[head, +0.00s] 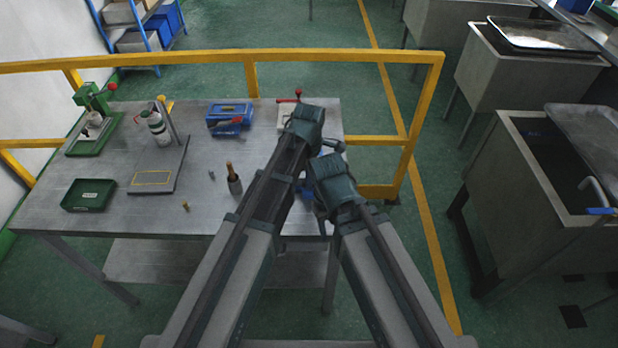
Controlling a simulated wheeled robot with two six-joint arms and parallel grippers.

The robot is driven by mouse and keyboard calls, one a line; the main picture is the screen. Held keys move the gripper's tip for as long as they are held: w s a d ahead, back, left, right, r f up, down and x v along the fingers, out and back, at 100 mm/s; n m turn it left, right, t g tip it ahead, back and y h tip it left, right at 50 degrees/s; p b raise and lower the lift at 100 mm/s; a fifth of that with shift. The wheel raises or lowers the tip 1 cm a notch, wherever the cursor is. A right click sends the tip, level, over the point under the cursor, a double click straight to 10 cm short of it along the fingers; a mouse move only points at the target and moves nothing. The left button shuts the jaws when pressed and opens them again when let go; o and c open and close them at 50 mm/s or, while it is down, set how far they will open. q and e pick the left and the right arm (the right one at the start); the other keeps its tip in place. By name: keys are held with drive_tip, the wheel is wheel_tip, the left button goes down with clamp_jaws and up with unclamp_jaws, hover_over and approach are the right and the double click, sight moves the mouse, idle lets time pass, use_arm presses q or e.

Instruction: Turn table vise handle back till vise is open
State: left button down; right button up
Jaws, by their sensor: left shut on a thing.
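A small blue patch (308,190), which looks like part of the table vise, shows between my two arms near the right end of the metal table. The rest of the vise and its handle are hidden behind my arms, so how far the jaws stand apart cannot be seen. My left gripper (333,147) is at the end of the left arm, by the table's right edge, shut on what appears to be the vise handle. My right arm's wrist is just below it in the picture, and its gripper fingers are hidden.
The table (110,215) holds a green press (95,115), a green tray (89,194), a blue box (229,118), a brush in a cup (234,181) and a red-knobbed tool (296,97). A yellow railing (252,78) runs behind. Metal tanks (540,180) stand at right.

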idle(0.4)
use_arm(q)
drive_tip(key=c, duration=0.8)
unclamp_jaws()
drive_tip(key=shift+w, duration=0.1)
